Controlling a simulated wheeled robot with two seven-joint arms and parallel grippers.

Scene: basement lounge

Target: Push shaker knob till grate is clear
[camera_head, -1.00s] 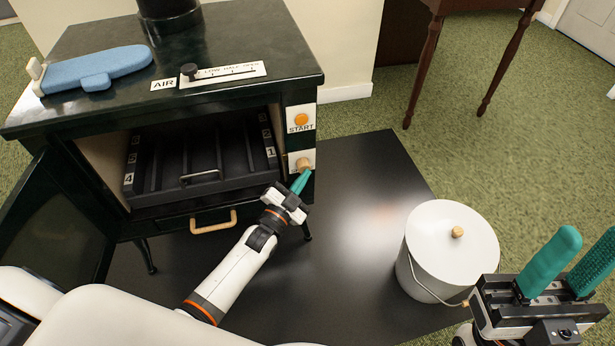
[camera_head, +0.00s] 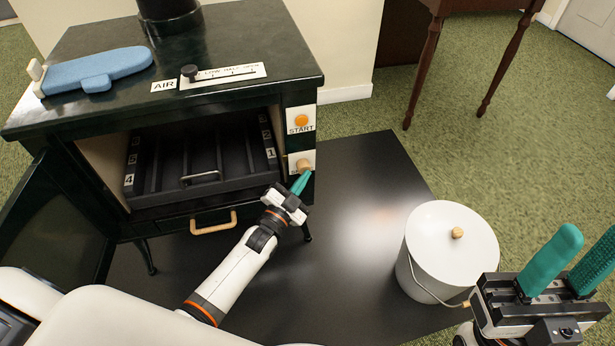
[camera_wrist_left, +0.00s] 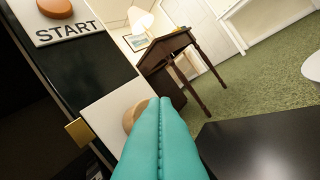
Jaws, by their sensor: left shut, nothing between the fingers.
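The wooden shaker knob (camera_head: 304,164) sits on a white plate on the stove's right front, below the orange START button (camera_head: 301,119). My left gripper (camera_head: 301,182) is shut and empty, its teal fingertips at the knob's lower front. In the left wrist view the shut fingers (camera_wrist_left: 160,145) cover much of the knob (camera_wrist_left: 133,116); whether they touch it I cannot tell. The dark grate (camera_head: 190,160) shows inside the open stove, with a wire handle in front and numbered labels at its sides. I see no clear ash on it. My right gripper (camera_head: 562,268) is open and empty at lower right.
A white lidded bucket (camera_head: 449,250) stands on the black floor mat (camera_head: 350,230), right of the stove. A blue mitt-like object (camera_head: 100,70) and the AIR slider (camera_head: 190,72) are on the stove top. The stove door (camera_head: 50,225) hangs open at left.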

